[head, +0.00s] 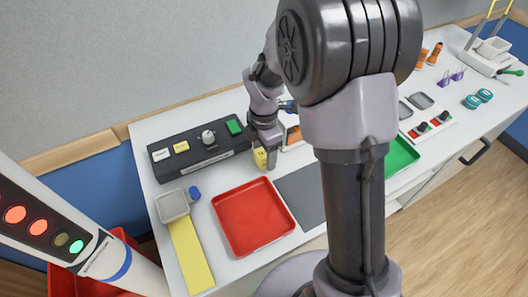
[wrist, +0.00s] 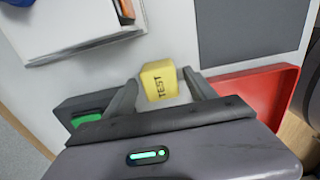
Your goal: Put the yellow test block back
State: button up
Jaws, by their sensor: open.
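The yellow test block (head: 260,157) is on the white table between the black control panel and the red tray. In the wrist view the block (wrist: 158,79) shows the word TEST. My gripper (head: 266,154) reaches down at the block, its jaws open. In the wrist view the fingers of my gripper (wrist: 160,84) stand on either side of the block, with visible gaps. Part of the block's lower side is hidden behind my gripper body. A yellow strip (head: 190,256) lies at the table's left front.
The black control panel (head: 197,152) with its knob and green button stands close behind. The red tray (head: 253,217) and a grey mat (head: 303,195) lie in front. A grey box (head: 173,206) is at left. My arm hides the table's middle; a green tray (head: 402,154) shows beyond.

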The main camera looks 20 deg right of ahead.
notch_tip(320, 180, up, 12)
jog(key=p, duration=0.4)
notch_tip(320, 180, up, 6)
jog(key=m+t, duration=0.1)
jog(key=m, duration=0.4)
send_over(264, 153)
jog(key=s, duration=0.3)
jog(key=s+a+r+m+t+y, duration=0.1)
jog(key=s+a+r+m+t, duration=0.15)
jog(key=s+r+m, duration=0.55)
jog(key=s+a+f+m+t+y, duration=0.1)
jog(key=s+m+t, duration=0.1)
jog(key=s+m, duration=0.85)
jog(key=shift+m, duration=0.55)
jog(key=b+x, duration=0.3)
jog(key=s+b+x, duration=0.1)
jog(key=x, duration=0.1)
jog(key=shift+d+f+b, duration=0.25)
jog(key=shift+b, duration=0.05)
jog(key=shift+c, duration=0.5)
